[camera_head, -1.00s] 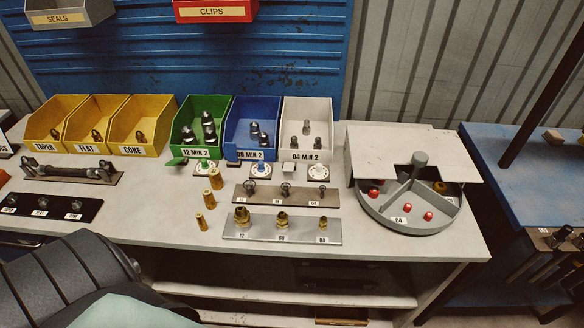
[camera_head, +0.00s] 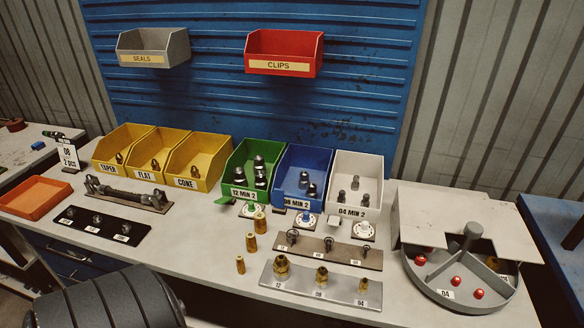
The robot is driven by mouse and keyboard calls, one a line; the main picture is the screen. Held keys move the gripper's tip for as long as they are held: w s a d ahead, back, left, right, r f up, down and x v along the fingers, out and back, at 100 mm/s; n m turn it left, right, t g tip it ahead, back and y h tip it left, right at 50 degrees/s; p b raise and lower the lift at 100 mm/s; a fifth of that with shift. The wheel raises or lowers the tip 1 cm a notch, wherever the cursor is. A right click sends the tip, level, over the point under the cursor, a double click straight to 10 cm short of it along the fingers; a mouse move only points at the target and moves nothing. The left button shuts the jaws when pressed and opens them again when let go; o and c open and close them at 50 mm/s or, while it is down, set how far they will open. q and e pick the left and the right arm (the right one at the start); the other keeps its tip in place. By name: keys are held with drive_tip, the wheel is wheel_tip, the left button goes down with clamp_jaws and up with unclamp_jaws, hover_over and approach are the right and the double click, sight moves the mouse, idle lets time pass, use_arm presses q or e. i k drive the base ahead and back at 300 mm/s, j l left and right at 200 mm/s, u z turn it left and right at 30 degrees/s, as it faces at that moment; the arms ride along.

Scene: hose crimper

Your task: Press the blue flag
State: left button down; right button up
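The blue bin (camera_head: 304,172), labelled 08 MIN 2, stands between the green bin (camera_head: 253,168) and the white bin (camera_head: 357,180) and holds several dark fittings. A small blue tab, seemingly the blue flag (camera_head: 280,203), shows at the lower left of the blue bin's front; it is small and hard to make out. A green flag (camera_head: 224,200) sticks out at the green bin's lower left. A whitish flag (camera_head: 337,214) is at the white bin's lower left. A white round dial with blue (camera_head: 305,220) sits before the blue bin. Neither gripper is in view.
Yellow bins (camera_head: 157,149) stand to the left. Brass fittings (camera_head: 281,266) and a grey plate (camera_head: 340,290) lie in front of the dials. A round grey tray (camera_head: 425,283) with red balls is at right. A black ribbed part of mine fills the lower left.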

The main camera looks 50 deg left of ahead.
sight(279, 193)
drive_tip(key=l+u, duration=0.1)
drive_tip(key=u, duration=0.75)
drive_tip(key=l+u, duration=0.15)
drive_tip(key=u, duration=0.75)
drive_tip(key=k+l+u, duration=0.1)
drive_tip(key=u, duration=0.35)
